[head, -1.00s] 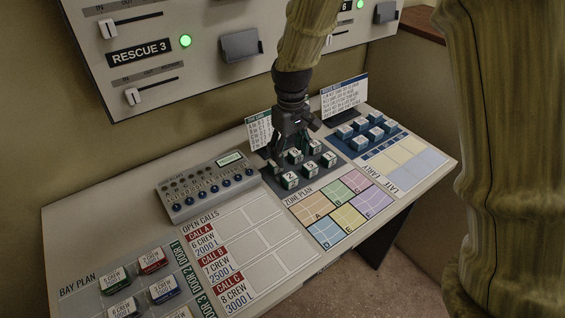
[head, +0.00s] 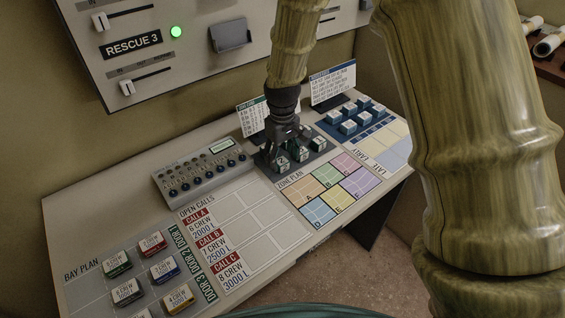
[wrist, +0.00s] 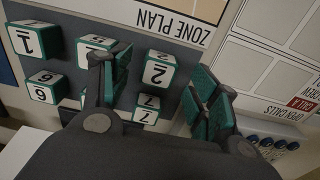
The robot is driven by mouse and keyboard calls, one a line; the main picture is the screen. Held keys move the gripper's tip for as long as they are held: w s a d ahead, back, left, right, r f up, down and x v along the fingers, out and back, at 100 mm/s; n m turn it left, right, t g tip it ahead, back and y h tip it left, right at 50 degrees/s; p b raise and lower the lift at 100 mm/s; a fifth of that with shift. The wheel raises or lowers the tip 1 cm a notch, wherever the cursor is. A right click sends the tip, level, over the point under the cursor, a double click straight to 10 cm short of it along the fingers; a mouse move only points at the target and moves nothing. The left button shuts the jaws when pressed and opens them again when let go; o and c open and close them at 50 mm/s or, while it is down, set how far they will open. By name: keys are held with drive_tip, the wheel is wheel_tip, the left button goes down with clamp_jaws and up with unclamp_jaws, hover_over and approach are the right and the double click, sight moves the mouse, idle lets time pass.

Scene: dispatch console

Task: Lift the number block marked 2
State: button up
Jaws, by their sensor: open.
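The number block marked 2 (wrist: 158,70) is white-topped with dark green sides and appears upside down in the wrist view. It stands on a dark grey mat, between the spread fingers of my gripper (wrist: 163,76). My gripper is open and holds nothing.
A knobbed console (head: 200,168) is left of the mat. The zone plan (head: 325,190) in front is clear. Two cards stand behind.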

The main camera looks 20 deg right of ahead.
sight(281, 160)
drive_tip(key=shift+w+f, duration=0.2)
drive_tip(key=shift+f, duration=0.4)
drive_tip(key=shift+w+f, duration=0.15)
drive_tip(key=shift+f, duration=0.75)
drive_tip(key=shift+s, duration=0.2)
drive_tip(key=shift+w, duration=0.1)
drive_tip(key=c, duration=1)
